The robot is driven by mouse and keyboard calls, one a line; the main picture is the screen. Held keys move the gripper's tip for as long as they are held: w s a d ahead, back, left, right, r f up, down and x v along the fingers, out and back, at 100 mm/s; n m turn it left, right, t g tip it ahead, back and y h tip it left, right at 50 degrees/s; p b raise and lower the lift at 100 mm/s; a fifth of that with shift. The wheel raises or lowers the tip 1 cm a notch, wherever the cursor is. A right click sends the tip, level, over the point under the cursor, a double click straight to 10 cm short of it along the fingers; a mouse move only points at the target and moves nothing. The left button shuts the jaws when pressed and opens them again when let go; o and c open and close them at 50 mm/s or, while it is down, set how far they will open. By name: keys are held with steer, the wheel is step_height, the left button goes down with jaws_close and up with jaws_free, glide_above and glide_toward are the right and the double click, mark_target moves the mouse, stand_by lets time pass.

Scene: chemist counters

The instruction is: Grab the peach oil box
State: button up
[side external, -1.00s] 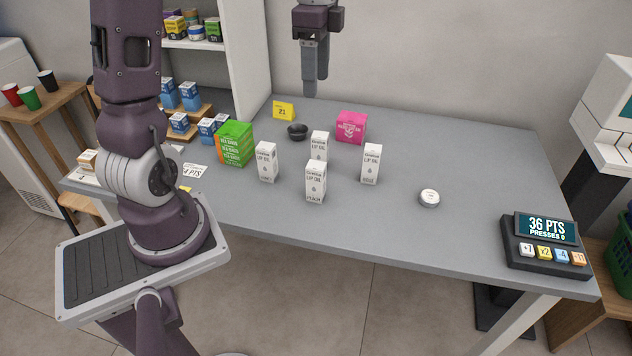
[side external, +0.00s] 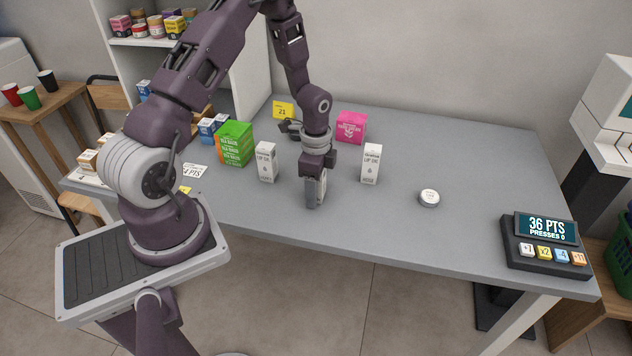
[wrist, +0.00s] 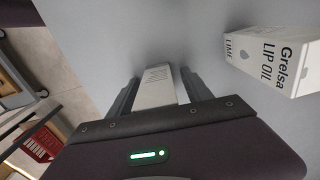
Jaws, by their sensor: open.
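Small white lip oil boxes stand on the grey table. My gripper (side external: 316,195) points down at the front-middle box (side external: 322,184), with its fingers on either side of it. In the wrist view that box (wrist: 157,86) stands between the two open fingers; its flavour word is not readable. A box marked LIME (wrist: 268,60) is right of the fingers there. In the side view one box (side external: 267,162) stands left of my gripper and another (side external: 371,164) right of it, their flavour words too small to read. The box behind my gripper is hidden.
On the grey table (side external: 430,240) are a green-orange tea box (side external: 235,144), a pink box (side external: 351,127), a yellow box (side external: 284,108), a round white tin (side external: 429,198) and a points display (side external: 545,243). The right-hand table area is mostly clear.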

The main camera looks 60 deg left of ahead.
jaws_close()
steer(key=shift+r, duration=0.1)
